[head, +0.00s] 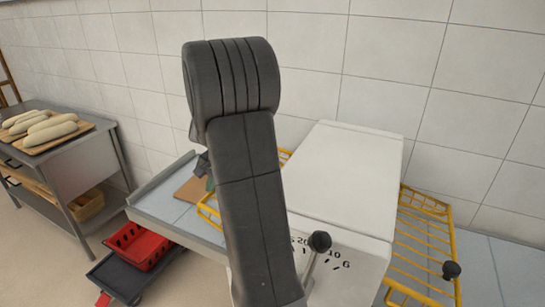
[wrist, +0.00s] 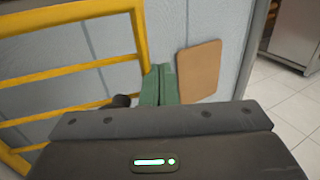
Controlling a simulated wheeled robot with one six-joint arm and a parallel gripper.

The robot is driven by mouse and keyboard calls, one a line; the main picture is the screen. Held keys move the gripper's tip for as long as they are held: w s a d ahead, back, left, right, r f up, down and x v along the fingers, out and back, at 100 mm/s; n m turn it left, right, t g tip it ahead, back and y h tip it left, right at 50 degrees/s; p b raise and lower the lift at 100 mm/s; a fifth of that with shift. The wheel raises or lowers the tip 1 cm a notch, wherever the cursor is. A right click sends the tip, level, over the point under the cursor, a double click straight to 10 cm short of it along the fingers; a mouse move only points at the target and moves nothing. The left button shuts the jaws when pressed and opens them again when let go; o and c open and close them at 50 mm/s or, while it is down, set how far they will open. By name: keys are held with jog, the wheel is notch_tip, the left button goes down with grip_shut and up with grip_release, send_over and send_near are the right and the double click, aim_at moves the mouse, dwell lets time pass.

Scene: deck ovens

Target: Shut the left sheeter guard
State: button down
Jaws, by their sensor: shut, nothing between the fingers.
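The sheeter's white body (head: 345,185) stands against the tiled wall. The left guard, a yellow bar frame, is mostly hidden behind my arm in the head view, with a corner (head: 208,210) showing left of the arm. In the wrist view the left guard (wrist: 70,72) fills the left side above the grey-blue bed, its dark knob (wrist: 122,100) low down. My gripper's green fingers (wrist: 159,84) are shut and empty, just right of the knob and guard edge. I cannot tell whether they touch. The guard's exact tilt is unclear.
The right yellow guard (head: 424,247) with a black knob (head: 451,270) is on the other side. A black-knobbed lever (head: 319,242) stands at the sheeter's front. A brown board (wrist: 199,70) lies on the bed. A red crate (head: 138,246) and a bread table (head: 75,163) are left.

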notch_tip(320, 180, down, 7)
jog(key=h+b, duration=0.1)
jog(key=shift+a+r, duration=0.15)
jog(key=shift+w, duration=0.1)
dwell(0.5)
